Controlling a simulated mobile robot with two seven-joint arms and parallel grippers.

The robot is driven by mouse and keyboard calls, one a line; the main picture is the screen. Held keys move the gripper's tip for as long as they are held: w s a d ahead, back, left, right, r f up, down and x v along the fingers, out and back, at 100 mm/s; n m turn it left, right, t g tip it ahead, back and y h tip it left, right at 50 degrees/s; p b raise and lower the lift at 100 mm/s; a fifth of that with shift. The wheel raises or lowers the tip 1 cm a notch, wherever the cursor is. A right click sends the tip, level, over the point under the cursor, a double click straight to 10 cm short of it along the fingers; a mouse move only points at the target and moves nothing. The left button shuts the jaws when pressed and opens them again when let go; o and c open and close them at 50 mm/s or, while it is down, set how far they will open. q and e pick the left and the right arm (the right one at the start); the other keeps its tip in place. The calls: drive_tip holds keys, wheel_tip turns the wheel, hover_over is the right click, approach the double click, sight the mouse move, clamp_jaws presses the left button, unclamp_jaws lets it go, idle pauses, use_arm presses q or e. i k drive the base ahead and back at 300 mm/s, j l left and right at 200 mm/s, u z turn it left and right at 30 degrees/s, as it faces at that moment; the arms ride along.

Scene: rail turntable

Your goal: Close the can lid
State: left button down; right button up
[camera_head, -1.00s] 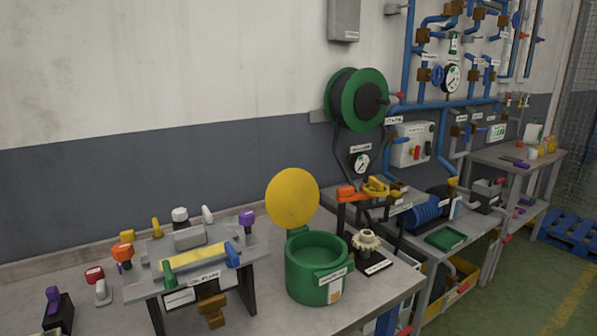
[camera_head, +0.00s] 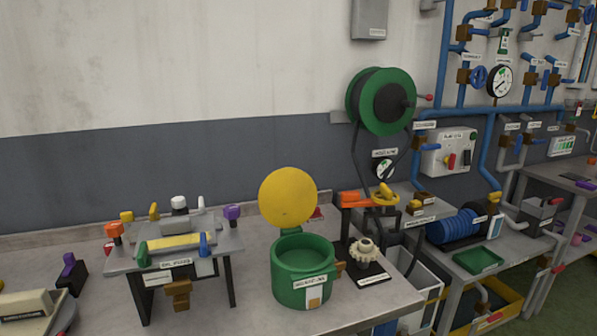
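The green can (camera_head: 301,287) stands upright on the grey workbench, a little right of the picture's middle. A white label is on its front. Its round yellow lid (camera_head: 288,197) stands up at the back of the rim, so the can is open and its inside shows. Neither of my grippers is in the picture.
A small raised stand (camera_head: 150,262) with coloured handles is left of the can. A gear on a dark base (camera_head: 364,255) and an orange clamp (camera_head: 362,200) are close on its right. Bare bench (camera_head: 225,318) lies in front. A hose reel (camera_head: 382,101) hangs behind.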

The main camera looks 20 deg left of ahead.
sight(289, 197)
drive_tip(key=i+l, duration=0.1)
drive_tip(key=l, duration=0.35)
drive_tip(key=i+l, duration=0.1)
drive_tip(key=l, duration=0.35)
drive_tip(key=i+l+u, duration=0.1)
drive_tip(key=l, duration=0.4)
